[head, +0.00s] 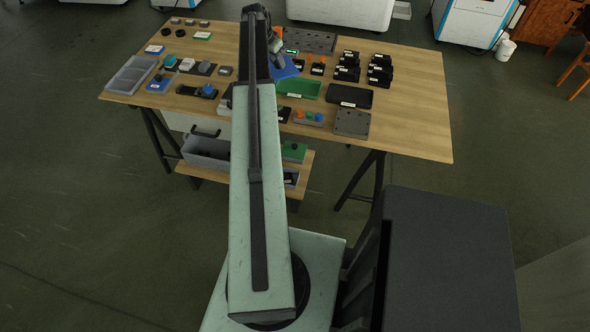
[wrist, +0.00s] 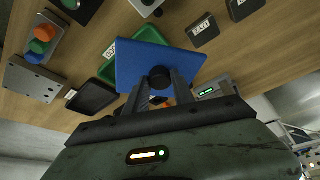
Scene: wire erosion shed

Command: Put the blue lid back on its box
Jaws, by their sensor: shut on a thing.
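The blue lid (wrist: 190,64) is a flat blue plate with a round black knob (wrist: 160,75). My gripper (wrist: 160,82) is shut on this knob, and the lid hangs tilted in the wrist view. In the head view the lid (head: 286,69) shows beside the end of my arm, over the back middle of the table. Its height above the table is hard to tell. The lid covers part of a green tray (wrist: 143,36) in the wrist view. I cannot tell which container is the lid's own box.
The wooden table (head: 420,110) holds a green tray (head: 299,88), a black tray (head: 349,96), a grey plate (head: 352,123) and several black blocks (head: 347,70). A grey divided tray (head: 132,74) stands at the left. The table's right end is clear.

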